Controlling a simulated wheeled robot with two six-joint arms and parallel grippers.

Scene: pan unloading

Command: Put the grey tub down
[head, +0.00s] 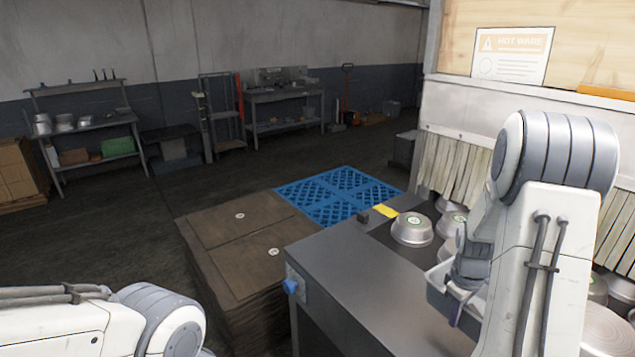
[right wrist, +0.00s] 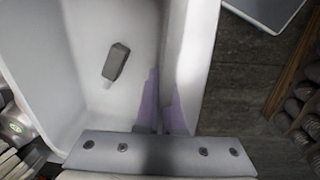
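The grey tub (head: 437,296) is partly hidden behind my right arm in the head view, beside the pans at the metal table. In the right wrist view the tub (right wrist: 85,45) fills the left half, and a small dark grey block (right wrist: 116,62) lies inside it. My right gripper (right wrist: 163,112) has its purple fingers at the tub's side wall and appears shut on it. In the head view this gripper (head: 456,315) is mostly covered by my arm. The tub's underside is hidden. Only a link of my left arm shows; its gripper is out of view.
A brown stack (head: 250,235) and a blue pallet (head: 338,195) lie left of and beyond the table.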

